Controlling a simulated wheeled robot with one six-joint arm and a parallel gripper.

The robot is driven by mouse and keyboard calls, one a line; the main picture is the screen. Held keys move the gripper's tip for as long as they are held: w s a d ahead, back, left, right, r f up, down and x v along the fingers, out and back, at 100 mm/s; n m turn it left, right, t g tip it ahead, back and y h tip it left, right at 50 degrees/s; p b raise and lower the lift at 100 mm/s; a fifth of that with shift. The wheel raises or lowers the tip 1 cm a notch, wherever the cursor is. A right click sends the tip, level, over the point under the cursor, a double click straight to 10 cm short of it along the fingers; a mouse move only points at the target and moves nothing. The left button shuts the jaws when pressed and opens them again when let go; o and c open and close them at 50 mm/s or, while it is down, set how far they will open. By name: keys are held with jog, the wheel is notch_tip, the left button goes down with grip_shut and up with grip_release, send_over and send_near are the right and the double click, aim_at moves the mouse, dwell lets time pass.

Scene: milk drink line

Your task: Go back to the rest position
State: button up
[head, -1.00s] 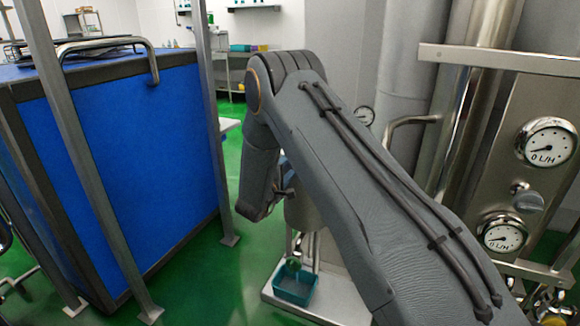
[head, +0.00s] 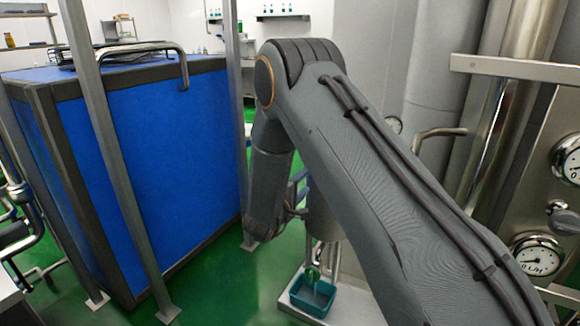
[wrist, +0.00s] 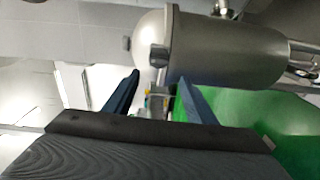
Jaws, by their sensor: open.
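My gripper (wrist: 158,78) shows in the wrist view as two dark blue fingers, spread apart, with nothing held between them. A rounded steel tank (wrist: 225,48) fills the upper middle beyond the fingertips; whether they touch it I cannot tell, though no contact shows. In the head view my grey arm crosses the middle and bends down at the elbow. My gripper cannot be made out clearly there, as the arm and its lower link cover that area.
A blue-panelled cabinet (head: 165,140) with a metal frame stands left of my arm. Steel pipework and a gauge (head: 538,258) are close on the right. A teal bin (head: 313,296) sits on a low steel platform below. Green floor (head: 225,285) is open between cabinet and platform.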

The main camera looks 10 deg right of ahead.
jog(key=s+d+r+m+g+y+p, duration=0.1)
jog(key=s+m+g+y, duration=0.4)
jog(key=s, duration=1.6)
jog(key=s+d+r+m+g+y+p, duration=0.1)
jog(key=s+d+r+m+g+y, duration=0.3)
jog(key=s, duration=1.7)
jog(key=m+g, duration=0.1)
jog(key=g, duration=0.4)
jog(key=shift+s+d+r+m+g+y, duration=0.2)
jog(key=shift+s+m+g+y, duration=0.1)
jog(key=shift+m+y, duration=0.1)
